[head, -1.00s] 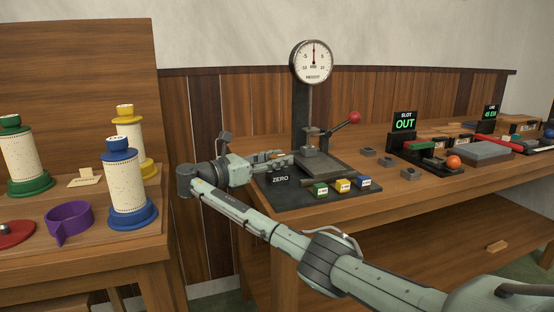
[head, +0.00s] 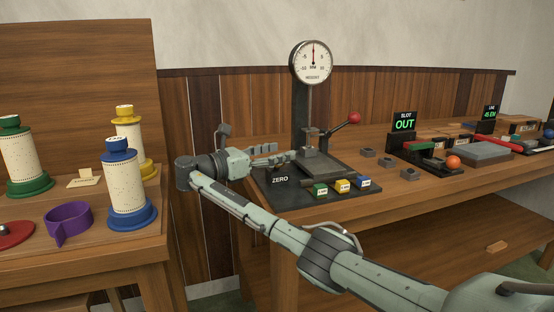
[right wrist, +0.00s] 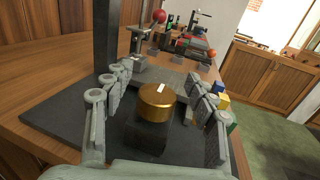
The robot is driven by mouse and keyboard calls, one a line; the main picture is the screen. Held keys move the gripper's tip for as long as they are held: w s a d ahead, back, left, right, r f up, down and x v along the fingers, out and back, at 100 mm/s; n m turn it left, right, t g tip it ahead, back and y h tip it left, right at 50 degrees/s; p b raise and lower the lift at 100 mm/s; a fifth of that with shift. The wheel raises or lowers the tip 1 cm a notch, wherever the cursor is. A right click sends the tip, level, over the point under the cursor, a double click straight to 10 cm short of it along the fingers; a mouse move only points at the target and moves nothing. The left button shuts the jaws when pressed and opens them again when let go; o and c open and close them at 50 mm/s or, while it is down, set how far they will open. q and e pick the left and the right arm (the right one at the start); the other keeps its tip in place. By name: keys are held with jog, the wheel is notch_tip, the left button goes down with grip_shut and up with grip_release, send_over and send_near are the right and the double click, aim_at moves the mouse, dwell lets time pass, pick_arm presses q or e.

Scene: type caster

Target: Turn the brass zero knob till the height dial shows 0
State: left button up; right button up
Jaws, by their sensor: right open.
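The height dial (head: 312,62) is a round white gauge on a dark post, its red needle pointing about straight up; the exact reading is too small to tell. The brass zero knob (right wrist: 157,101) shows in the right wrist view on a black block, with a white mark on its top. My right gripper (head: 278,154) is open at the left of the gauge base. In the right wrist view its fingers stand apart on both sides of the knob, with gaps. The gripper hides the knob in the head view. My left gripper is not in view.
The gauge base (head: 290,195) carries a ZERO label and several small coloured blocks at its front edge. A red-tipped lever (head: 354,118) sticks out right of the post. Small grey blocks and an OUT display (head: 404,121) stand further right. Spools stand on the left table.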

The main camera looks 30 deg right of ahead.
notch_tip(320, 180, up, 8)
jog(key=shift+r, duration=0.15)
dwell(0.6)
